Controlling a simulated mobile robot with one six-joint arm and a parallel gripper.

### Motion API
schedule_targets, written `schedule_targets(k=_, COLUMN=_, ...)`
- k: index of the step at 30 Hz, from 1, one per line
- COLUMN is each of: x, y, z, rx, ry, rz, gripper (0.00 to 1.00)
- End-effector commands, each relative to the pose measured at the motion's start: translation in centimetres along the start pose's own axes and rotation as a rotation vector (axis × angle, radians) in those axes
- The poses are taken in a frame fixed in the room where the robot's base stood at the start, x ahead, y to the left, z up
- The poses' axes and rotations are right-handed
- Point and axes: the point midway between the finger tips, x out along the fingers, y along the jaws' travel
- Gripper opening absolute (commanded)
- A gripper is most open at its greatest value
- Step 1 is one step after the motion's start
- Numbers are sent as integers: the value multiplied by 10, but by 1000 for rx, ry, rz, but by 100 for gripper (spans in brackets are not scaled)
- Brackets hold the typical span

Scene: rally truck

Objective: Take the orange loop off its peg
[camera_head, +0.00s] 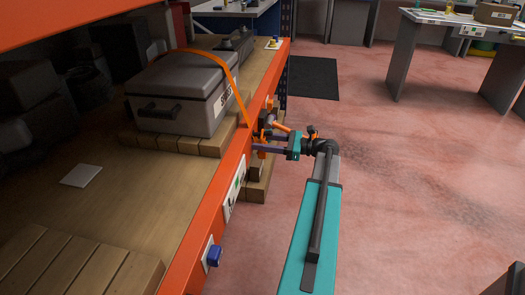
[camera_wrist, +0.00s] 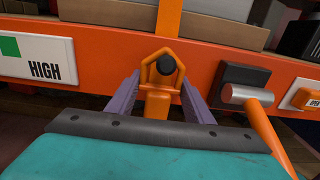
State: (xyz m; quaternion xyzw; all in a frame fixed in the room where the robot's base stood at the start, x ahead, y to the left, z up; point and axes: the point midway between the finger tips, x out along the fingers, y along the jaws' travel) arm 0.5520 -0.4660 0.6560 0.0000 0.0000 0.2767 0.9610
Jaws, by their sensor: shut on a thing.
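The orange loop (camera_wrist: 157,103) is a pointed ring with a tab below, in the wrist view's centre. The black round peg (camera_wrist: 168,63) shows inside its opening, so the loop is around the peg on the orange rail (camera_wrist: 90,62). An orange strap (camera_wrist: 168,18) rises above it; in the head view the strap (camera_head: 237,92) runs over a grey case (camera_head: 190,92). My gripper (camera_wrist: 158,88) has its purple fingers either side of the loop, shut on its lower part. In the head view my gripper (camera_head: 262,141) reaches the rail from the right; the loop is small there.
Right of the loop, a grey cylinder with an orange handle (camera_wrist: 262,135) juts from a dark block (camera_wrist: 243,78). A HIGH label (camera_wrist: 38,58) is left. A blue knob (camera_head: 213,255) sticks out of the nearer rail. The pink floor (camera_head: 420,170) to the right is open.

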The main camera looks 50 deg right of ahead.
Motion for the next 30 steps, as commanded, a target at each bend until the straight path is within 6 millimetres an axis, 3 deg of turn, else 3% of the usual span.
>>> schedule_targets(k=30, x=-1, y=0, z=12, rx=-1, ry=-1, rz=-1, gripper=19)
